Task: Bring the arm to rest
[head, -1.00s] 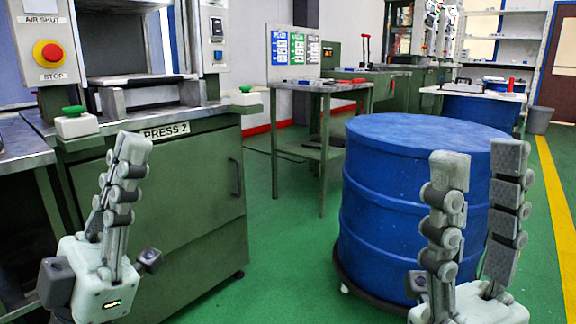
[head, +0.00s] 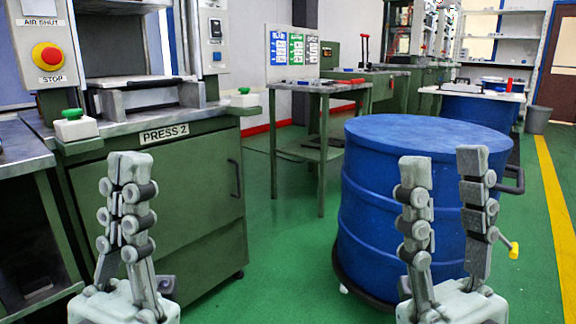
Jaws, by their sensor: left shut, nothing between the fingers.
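My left gripper (head: 131,166) stands upright at the lower left of the head view, in front of the green press cabinet. Its fingers are together with nothing between them. My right gripper (head: 443,168) stands upright at the lower right, in front of the blue drum. Its two fingers are clearly apart, with only the drum showing between them.
Press 2 (head: 165,190) stands at the left with a red stop button (head: 47,56) and green buttons. The blue drum (head: 375,215) stands on a dark wheeled base at the right. A small green side table (head: 322,89) is behind. Green floor lies between press and drum.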

